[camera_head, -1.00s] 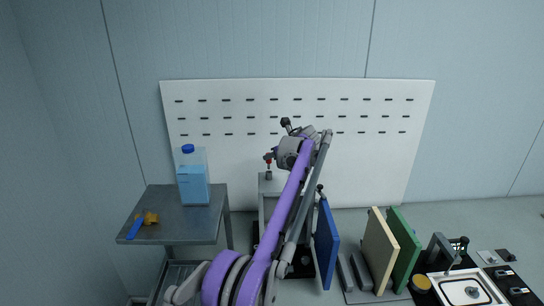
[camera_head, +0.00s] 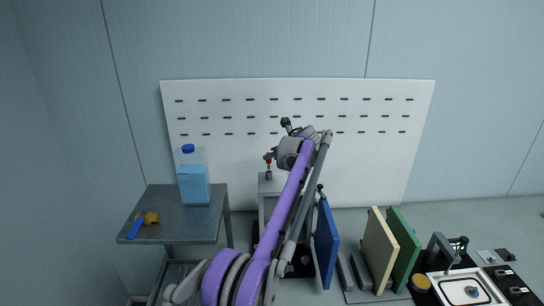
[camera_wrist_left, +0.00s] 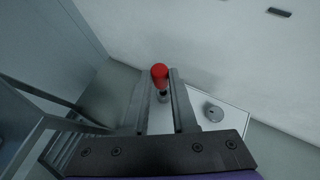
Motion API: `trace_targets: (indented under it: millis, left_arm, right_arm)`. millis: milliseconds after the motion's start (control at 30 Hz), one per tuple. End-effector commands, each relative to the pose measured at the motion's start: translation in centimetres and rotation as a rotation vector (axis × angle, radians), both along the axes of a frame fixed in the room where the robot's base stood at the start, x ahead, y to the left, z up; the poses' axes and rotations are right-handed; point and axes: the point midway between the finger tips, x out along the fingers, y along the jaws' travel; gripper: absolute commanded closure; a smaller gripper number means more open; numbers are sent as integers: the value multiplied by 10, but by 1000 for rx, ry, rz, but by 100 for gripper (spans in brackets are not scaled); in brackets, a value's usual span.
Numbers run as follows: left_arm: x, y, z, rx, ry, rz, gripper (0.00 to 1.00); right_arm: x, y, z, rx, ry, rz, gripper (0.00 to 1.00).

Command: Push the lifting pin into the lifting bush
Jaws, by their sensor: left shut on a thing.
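The lifting pin has a red head (camera_head: 268,157), which also shows in the left wrist view (camera_wrist_left: 160,73). My left gripper (camera_head: 272,159) is shut on it, with the red head between the two fingers (camera_wrist_left: 158,88) and grey metal below. A round grey metal piece (camera_wrist_left: 213,112), which looks like the lifting bush, sits on the white stand top to the right of the pin in the left wrist view. In the head view a small grey cylinder shows below the red head; I cannot tell whether it is pin or bush. My right gripper is not in view.
A white slotted panel (camera_head: 230,110) stands behind the stand (camera_head: 266,187). A metal table (camera_head: 165,206) at left holds a blue bottle (camera_head: 194,185) and a blue and yellow item (camera_head: 145,219). Upright blue (camera_head: 326,245), cream (camera_head: 379,250) and green boards (camera_head: 404,245) stand at right.

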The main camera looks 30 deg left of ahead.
Motion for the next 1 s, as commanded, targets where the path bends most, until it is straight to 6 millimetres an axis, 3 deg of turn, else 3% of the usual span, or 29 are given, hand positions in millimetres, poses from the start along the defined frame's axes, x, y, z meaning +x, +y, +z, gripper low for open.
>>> trace_targets:
  millis: [1000]
  left_arm:
    - [0,0,-12,0,0,0,100]
  right_arm:
    - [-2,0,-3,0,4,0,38]
